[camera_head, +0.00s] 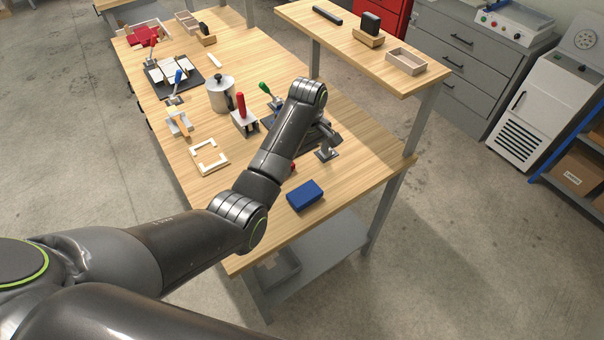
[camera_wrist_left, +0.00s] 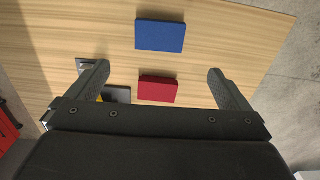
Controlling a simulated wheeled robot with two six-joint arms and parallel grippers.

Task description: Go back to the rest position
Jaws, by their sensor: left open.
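My left arm reaches in from the left over the wooden workbench (camera_head: 225,248) in the head view, and its forearm hides most of the hand there. In the left wrist view my left gripper (camera_wrist_left: 158,70) is open, its two fingers wide apart with nothing between them. Beyond the fingers, a red block (camera_wrist_left: 158,89) and a blue block (camera_wrist_left: 160,36) lie on the bench top. The blue block (camera_head: 305,195) lies near the bench's front right in the head view; only a bit of the red one shows beside the forearm. My right gripper is not in view.
A metal pot (camera_head: 220,93), a red-handled clamp (camera_head: 241,112) and a pale wooden frame (camera_head: 209,157) stand left of my forearm. A raised shelf (camera_head: 340,40) holds a small wooden tray (camera_head: 406,61). Grey drawers (camera_head: 455,50) stand behind.

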